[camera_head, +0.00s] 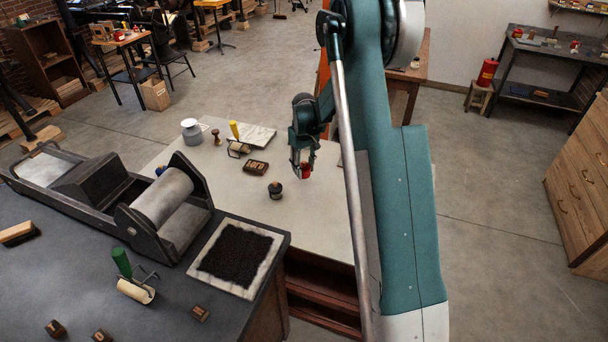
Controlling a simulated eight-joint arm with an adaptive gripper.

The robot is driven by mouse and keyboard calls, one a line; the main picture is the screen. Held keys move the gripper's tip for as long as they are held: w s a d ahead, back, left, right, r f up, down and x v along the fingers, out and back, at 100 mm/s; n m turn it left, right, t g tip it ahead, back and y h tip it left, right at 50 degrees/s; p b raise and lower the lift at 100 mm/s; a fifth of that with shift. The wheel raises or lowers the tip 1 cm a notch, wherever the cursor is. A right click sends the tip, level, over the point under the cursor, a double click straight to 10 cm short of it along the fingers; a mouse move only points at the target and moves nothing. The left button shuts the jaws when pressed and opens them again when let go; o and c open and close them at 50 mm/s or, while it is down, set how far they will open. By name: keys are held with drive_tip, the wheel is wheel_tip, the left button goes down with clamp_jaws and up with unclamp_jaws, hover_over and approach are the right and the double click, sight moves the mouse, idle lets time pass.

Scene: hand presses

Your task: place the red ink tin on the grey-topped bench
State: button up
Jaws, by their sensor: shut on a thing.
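My gripper (303,165) is over the pale-topped table (325,215), shut on the small red ink tin (305,171). The fingers cover part of the tin, and I cannot tell whether it touches the tabletop or hangs just above it. The bench with the dark grey top (60,255) fills the near left, in front of and to the left of the pale table.
The grey bench carries a roller press (160,205), a dark inked slab (238,255), a green-handled roller (135,280), a brush (18,234) and wooden blocks. On the pale table stand a grey jar (191,131), a yellow-handled roller (236,142) and a dark round-topped item (275,190).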

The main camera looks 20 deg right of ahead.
sight(304, 173)
drive_tip(key=shift+f, duration=1.7)
drive_tip(key=shift+f+b, duration=0.2)
drive_tip(key=shift+b, duration=0.1)
drive_tip(key=o, duration=1)
drive_tip(key=shift+r, duration=0.15)
wheel_tip(304, 173, up, 12)
drive_tip(key=shift+r+p, duration=0.1)
drive_tip(key=shift+p, duration=0.55)
